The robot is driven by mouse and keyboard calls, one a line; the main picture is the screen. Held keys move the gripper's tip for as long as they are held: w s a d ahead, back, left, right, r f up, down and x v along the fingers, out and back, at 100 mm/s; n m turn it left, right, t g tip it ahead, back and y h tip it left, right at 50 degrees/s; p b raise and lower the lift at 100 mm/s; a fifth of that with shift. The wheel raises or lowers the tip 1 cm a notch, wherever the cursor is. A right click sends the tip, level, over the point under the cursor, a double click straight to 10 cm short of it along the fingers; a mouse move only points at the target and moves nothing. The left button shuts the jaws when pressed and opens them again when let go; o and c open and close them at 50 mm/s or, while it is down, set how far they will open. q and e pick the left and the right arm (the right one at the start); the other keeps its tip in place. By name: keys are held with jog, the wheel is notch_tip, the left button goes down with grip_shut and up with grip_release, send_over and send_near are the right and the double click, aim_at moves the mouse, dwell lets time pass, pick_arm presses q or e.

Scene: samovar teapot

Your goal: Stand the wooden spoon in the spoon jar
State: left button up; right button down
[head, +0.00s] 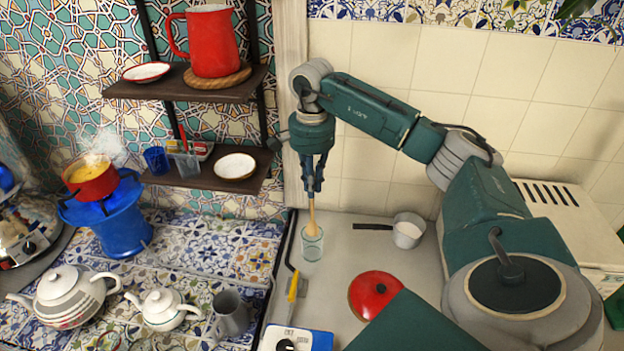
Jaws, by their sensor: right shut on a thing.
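The wooden spoon (312,215) hangs upright from my right gripper (313,187), which is shut on its upper end. The spoon's wider end points down. The clear glass jar (312,249) stands on the grey counter directly below, and the spoon's lower end overlaps the jar's mouth. I cannot tell how deep the end is inside the jar, or whether it touches the bottom. My left gripper is not in view.
A small saucepan (408,232) stands right of the jar. A red lid (374,294) and a yellow-handled utensil (293,288) lie nearer. A grey jug (232,313) and teapots (163,308) stand on the tiles at left. Shelves (205,180) hang behind.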

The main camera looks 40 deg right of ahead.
jog(key=shift+f+b, duration=1.15)
jog(key=shift+f, duration=0.9)
jog(key=c, duration=1.7)
grip_release()
jog(key=shift+r, duration=0.15)
notch_tip(320, 180, up, 12)
jog(key=shift+f, duration=0.1)
jog(key=shift+a+f, duration=0.1)
